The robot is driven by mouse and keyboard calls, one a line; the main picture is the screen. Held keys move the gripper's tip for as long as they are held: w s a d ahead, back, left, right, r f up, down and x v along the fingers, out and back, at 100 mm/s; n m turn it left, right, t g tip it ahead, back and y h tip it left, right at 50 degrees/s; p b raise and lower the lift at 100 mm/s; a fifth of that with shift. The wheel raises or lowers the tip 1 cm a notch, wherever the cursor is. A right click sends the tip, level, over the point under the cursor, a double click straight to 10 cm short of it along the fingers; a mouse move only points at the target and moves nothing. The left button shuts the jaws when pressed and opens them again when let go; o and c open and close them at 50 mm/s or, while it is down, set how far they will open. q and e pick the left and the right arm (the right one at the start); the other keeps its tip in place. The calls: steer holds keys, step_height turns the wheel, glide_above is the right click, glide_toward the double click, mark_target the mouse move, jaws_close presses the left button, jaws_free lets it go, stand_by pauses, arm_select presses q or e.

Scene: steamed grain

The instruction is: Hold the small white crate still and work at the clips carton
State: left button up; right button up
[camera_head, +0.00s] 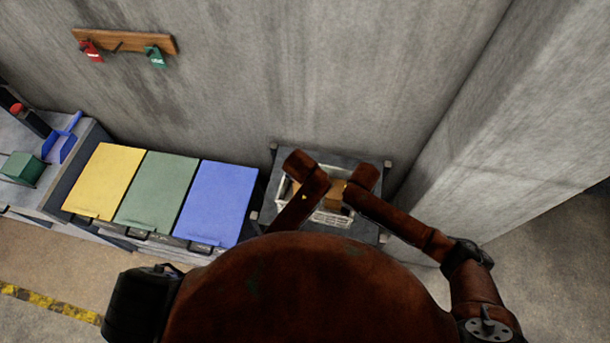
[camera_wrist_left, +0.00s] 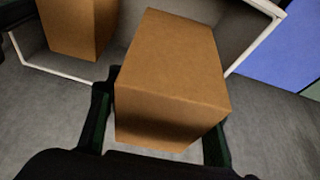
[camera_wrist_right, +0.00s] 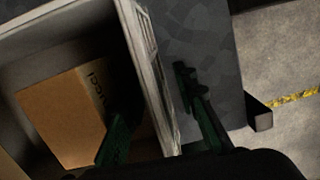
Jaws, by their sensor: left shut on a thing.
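The small white crate (camera_head: 333,218) stands on a dark-topped stand below my two arms. My left gripper (camera_wrist_left: 160,115) is shut on a plain brown carton (camera_wrist_left: 165,85), which overlaps the crate's white rim (camera_wrist_left: 58,75) in the left wrist view. No label shows on it, so I cannot tell if it is the clips carton. Another brown carton (camera_wrist_left: 80,25) is in the crate. In the right wrist view a carton with partly hidden dark lettering (camera_wrist_right: 62,115) lies tilted inside. My right gripper (camera_wrist_right: 155,105) is open, one finger inside and one outside a crate wall (camera_wrist_right: 145,60).
The dark stand top (camera_wrist_right: 205,45) has little bare room around the crate. Yellow (camera_head: 103,180), green (camera_head: 157,188) and blue (camera_head: 217,203) lidded bins stand to the left. A concrete wall (camera_head: 300,80) rises behind, with a concrete pillar (camera_head: 530,130) at right.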

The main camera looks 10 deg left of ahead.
steer(key=r, duration=0.4)
steer(key=s+r, duration=0.1)
steer(key=r, duration=0.6)
steer(key=shift+s+r, duration=0.3)
steer(key=shift+s, duration=0.05)
